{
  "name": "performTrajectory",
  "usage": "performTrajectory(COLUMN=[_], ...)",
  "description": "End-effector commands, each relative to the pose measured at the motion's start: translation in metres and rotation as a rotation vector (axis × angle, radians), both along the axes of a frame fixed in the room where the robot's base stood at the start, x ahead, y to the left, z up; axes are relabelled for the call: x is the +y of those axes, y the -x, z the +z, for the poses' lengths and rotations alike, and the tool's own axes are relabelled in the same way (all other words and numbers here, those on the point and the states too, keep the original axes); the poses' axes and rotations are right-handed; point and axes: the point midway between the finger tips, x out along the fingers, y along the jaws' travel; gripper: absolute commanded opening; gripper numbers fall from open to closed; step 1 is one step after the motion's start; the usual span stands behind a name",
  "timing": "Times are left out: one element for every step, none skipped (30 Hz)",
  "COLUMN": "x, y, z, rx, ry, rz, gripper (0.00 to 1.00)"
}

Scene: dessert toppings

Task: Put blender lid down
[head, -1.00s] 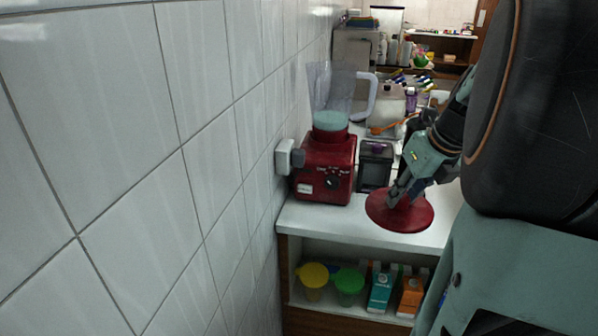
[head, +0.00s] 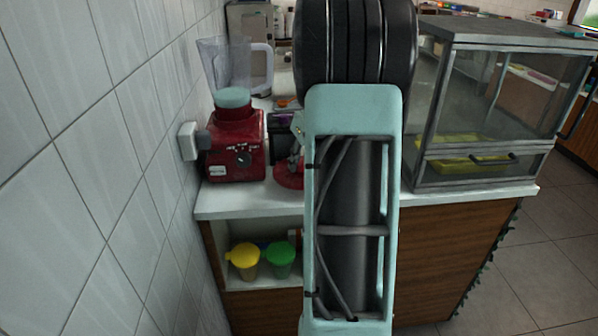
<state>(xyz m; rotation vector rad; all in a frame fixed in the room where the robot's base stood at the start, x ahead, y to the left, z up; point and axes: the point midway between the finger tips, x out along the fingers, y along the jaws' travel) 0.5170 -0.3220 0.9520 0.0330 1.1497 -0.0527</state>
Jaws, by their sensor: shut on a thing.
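The blender lid (head: 286,178) is a red disc just right of the blender base, low over the white counter. My arm hides its right part. I cannot tell whether it touches the counter. My gripper (head: 295,165) is shut on the lid from above; only a sliver of it shows beside my arm. The blender (head: 238,158) has a red base with a dial and stands against the tiled wall. Its clear jug (head: 226,68) is on top, without a lid on it.
A glass display case (head: 480,110) stands on the counter (head: 250,201) at the right. A dark container (head: 282,130) is behind the lid. A yellow cup (head: 244,262) and a green cup (head: 281,262) stand on the shelf below. The counter's front left strip is clear.

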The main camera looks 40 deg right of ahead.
Motion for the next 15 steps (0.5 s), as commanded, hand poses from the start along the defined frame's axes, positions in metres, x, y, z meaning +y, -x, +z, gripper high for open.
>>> performTrajectory(x=[-0.001, -0.002, -0.003, -0.004, -0.003, -0.003, -0.003, -0.003, -0.003, -0.003, -0.003, -0.003, -0.003, -0.003, -0.003], y=[-0.002, -0.003, -0.006, -0.008, -0.006, -0.006, -0.006, -0.006, -0.006, -0.006, -0.006, -0.007, -0.007, -0.007, -0.007], z=[-0.003, -0.005, -0.009, -0.014, -0.020, -0.026, -0.031, -0.035, -0.038, -0.040, -0.040, -0.039, -0.039, -0.039, -0.039], rx=[0.000, 0.000, 0.001, 0.002, 0.003, 0.002, 0.002, 0.002, 0.001, 0.000, 0.000, -0.001, -0.001, -0.001, -0.001], ry=[0.000, 0.000, -0.001, -0.002, -0.004, -0.002, -0.003, -0.003, -0.002, -0.002, -0.001, 0.000, 0.000, 0.000, 0.000], rz=[0.000, 0.000, -0.001, 0.000, -0.001, 0.000, -0.001, -0.001, -0.001, -0.001, -0.001, -0.001, 0.000, 0.000, 0.000], gripper=[0.00, 0.00, 0.00, 0.00, 0.00, 0.00, 0.00, 0.00, 0.00, 0.00, 0.00, 0.00, 0.00, 0.00, 0.00])
